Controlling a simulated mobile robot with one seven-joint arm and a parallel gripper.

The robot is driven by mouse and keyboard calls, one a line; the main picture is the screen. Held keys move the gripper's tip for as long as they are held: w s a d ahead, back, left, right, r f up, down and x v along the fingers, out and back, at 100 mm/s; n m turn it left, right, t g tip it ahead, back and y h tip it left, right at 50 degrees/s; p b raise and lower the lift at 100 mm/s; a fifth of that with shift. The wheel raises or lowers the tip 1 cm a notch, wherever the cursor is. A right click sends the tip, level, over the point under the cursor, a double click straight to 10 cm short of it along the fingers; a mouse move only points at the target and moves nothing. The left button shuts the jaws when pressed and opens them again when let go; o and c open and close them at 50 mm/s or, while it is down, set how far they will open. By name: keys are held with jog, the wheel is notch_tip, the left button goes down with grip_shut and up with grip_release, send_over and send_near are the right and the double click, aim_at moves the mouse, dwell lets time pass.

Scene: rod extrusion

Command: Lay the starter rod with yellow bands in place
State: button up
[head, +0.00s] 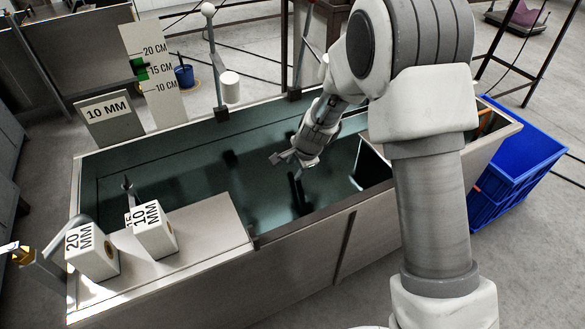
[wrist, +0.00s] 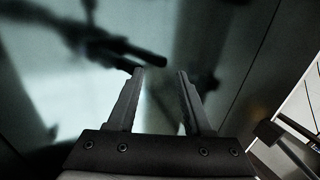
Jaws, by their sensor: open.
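My gripper (head: 283,158) hangs over the dark tank (head: 145,160), near its middle, and points down and left. In the wrist view its two fingers (wrist: 161,72) are spread apart with nothing between them. Dark shapes like a bar lie under and beyond the fingers; I cannot tell whether they are objects, shadows or reflections. I cannot make out a rod with yellow bands for certain. An orange bar (head: 486,122) shows at the tank's right end, partly hidden by my arm.
Two white blocks marked 20 MM (head: 92,250) and 10 MM (head: 150,228) stand on the tank's near left ledge. A 10 MM sign (head: 108,115) and a height scale (head: 152,70) stand behind. A blue crate (head: 515,150) is on the floor at the right.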

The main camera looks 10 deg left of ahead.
jog(key=p+v, duration=0.3)
jog(key=v, duration=0.9)
jog(key=shift+r+p, duration=0.15)
jog(key=shift+p, duration=0.2)
jog(key=shift+d+r, duration=0.1)
jog(key=s+d+r+n+t, duration=0.1)
jog(key=s+d+r+n, duration=0.3)
jog(key=s+d+r, duration=0.4)
jog(key=s+d+r+n, duration=0.4)
jog(key=s+r, duration=0.3)
jog(key=r, duration=0.3)
jog(key=s+d+r+n+h, duration=0.25)
jog(key=s+d, duration=0.35)
jog(key=s, duration=0.3)
notch_tip(320, 180, up, 18)
jog(key=p, duration=1.9)
jog(key=shift+s+n, duration=0.25)
jog(key=shift+n, duration=0.1)
jog(key=shift+d, duration=0.25)
